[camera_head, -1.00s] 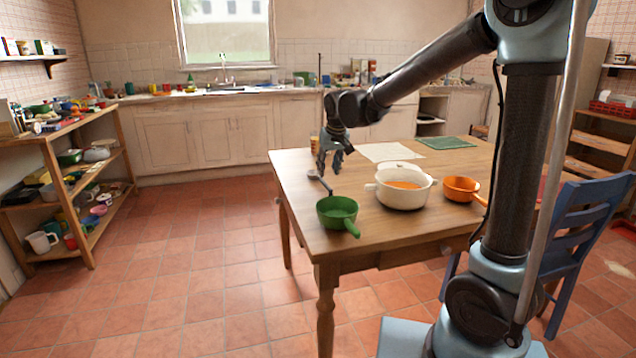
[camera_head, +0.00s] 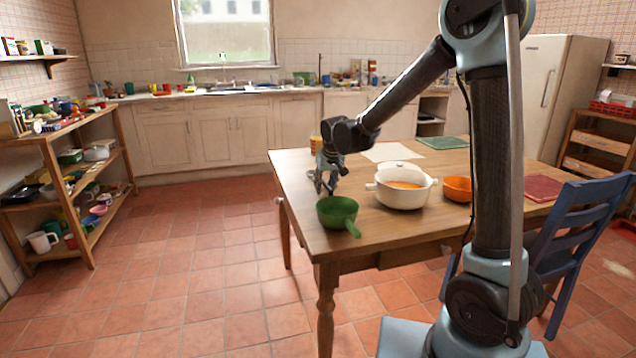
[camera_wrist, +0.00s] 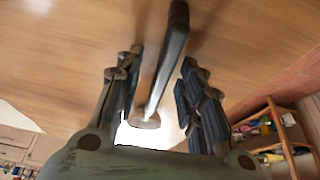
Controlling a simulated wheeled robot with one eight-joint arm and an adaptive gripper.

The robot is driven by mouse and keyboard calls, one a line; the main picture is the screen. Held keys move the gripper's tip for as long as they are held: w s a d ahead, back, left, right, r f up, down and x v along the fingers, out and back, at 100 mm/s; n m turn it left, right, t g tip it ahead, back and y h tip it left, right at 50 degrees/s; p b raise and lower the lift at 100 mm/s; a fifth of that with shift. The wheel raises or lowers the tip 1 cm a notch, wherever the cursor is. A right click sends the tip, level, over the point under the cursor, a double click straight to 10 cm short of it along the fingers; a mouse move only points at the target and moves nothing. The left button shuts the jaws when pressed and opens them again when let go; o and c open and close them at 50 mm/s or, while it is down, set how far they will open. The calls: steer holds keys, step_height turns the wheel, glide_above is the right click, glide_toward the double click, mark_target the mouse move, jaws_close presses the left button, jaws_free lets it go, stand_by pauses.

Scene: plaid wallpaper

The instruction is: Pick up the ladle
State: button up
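The ladle (camera_wrist: 175,45) shows in the wrist view as a dark handle leading to a paler metal part near my gripper's palm. It passes between the two fingers of my gripper (camera_wrist: 160,98). Gaps show on both sides, so the fingers look open and apart from it. In the head view my gripper (camera_head: 323,187) is low over the left part of the wooden table (camera_head: 300,215), fingers down. It hides most of the ladle there.
A green pan (camera_head: 337,211) stands just in front of my gripper at the table's near left edge. A white pot (camera_head: 402,197) with orange contents and an orange pan (camera_head: 457,188) stand to the right. A blue chair (camera_head: 580,235) is at the right.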

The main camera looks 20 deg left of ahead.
jaws_close()
stand_by(0.3)
step_height(320, 180, up, 28)
stand_by(0.5)
